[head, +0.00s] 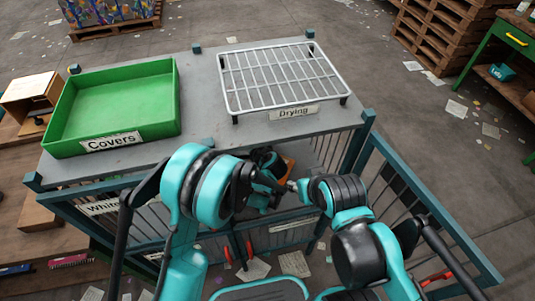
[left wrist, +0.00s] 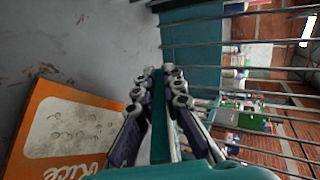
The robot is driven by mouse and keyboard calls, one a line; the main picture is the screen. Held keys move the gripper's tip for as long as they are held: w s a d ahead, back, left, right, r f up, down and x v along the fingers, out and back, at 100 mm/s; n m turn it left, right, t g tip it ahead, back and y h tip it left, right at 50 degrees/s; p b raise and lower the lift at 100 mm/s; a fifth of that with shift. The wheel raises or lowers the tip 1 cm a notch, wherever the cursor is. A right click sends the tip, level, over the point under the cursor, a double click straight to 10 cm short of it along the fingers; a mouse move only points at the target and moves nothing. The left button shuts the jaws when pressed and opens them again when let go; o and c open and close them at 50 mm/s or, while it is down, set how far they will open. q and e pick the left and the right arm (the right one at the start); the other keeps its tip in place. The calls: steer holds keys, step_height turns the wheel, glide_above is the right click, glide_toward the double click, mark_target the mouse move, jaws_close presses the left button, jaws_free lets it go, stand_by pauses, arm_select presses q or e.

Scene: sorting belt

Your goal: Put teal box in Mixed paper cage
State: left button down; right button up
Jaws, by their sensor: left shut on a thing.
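My left gripper (left wrist: 158,78) is shut on a narrow teal thing (left wrist: 162,112), seen almost edge-on between its fingers, which I take for the teal box. In the head view the left gripper (head: 268,182) is low in front of the grey table, inside the cage area, and what it holds is mostly hidden by my arms. My right arm comes in from the right and its end (head: 297,186) is close to the left gripper; its fingers are too small to read. A cage label (head: 294,224) in front is too blurred to read.
An orange box (left wrist: 62,125) lies beside the left gripper. Cage bars (left wrist: 240,55) run along its right. On the grey table (head: 200,90) stand a green Covers tray (head: 177,105) and a Drying rack (head: 283,78). Another cage label (head: 103,207) starts with "White".

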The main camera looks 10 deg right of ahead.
arm_select(q)
steer(key=shift+f, duration=1.95)
arm_select(e)
steer(key=shift+f, duration=0.3)
arm_select(q)
steer(key=c, duration=1.8)
jaws_free()
steer(key=shift+p+v, duration=0.55)
steer(key=shift+v, duration=3.45)
arm_select(e)
steer(key=shift+r, duration=0.6)
